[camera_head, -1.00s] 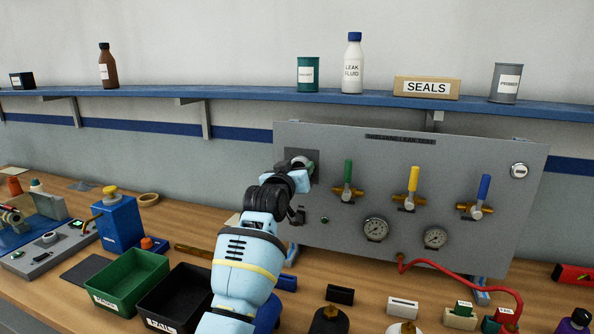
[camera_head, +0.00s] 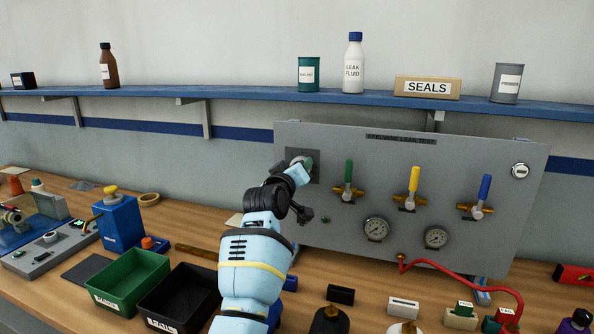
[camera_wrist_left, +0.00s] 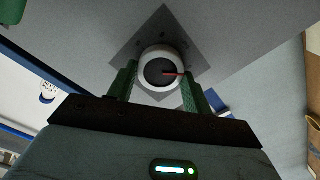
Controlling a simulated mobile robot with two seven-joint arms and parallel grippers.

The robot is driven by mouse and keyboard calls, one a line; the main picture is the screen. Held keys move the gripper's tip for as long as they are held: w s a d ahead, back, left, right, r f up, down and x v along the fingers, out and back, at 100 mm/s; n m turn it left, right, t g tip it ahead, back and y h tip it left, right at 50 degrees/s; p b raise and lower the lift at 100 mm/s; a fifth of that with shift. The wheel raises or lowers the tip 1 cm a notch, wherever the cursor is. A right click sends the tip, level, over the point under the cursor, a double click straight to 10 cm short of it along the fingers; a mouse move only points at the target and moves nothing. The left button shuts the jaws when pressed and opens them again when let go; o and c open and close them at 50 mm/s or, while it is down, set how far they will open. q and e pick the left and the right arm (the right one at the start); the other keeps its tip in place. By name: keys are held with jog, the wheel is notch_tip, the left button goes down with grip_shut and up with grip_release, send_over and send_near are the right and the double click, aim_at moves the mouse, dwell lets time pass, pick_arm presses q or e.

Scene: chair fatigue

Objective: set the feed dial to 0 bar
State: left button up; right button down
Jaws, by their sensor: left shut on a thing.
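The feed dial (camera_wrist_left: 161,72) is a round knob with a pale rim, a dark face and a red pointer line, set on a darker square plate (camera_wrist_left: 138,45) on the grey panel. In the left wrist view my left gripper (camera_wrist_left: 161,82) has its two green fingers on either side of the dial, shut on it. The red line points to the right in that view. The scale marks on the plate are too small to read. In the head view the left arm (camera_head: 258,250) reaches up to the plate at the panel's upper left and mostly hides the dial. My right gripper is not in view.
The panel (camera_head: 400,150) also carries green (camera_head: 348,175), yellow (camera_head: 413,180) and blue (camera_head: 484,188) valve levers and two gauges (camera_head: 376,229). Below stand a green bin (camera_head: 125,285) and a black bin (camera_head: 185,300). A red hose (camera_head: 470,270) hangs at the right.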

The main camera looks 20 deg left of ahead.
pick_arm(q)
jog(key=o, duration=1)
jog(key=shift+s+a, duration=0.15)
jog(key=shift+s, duration=3.8)
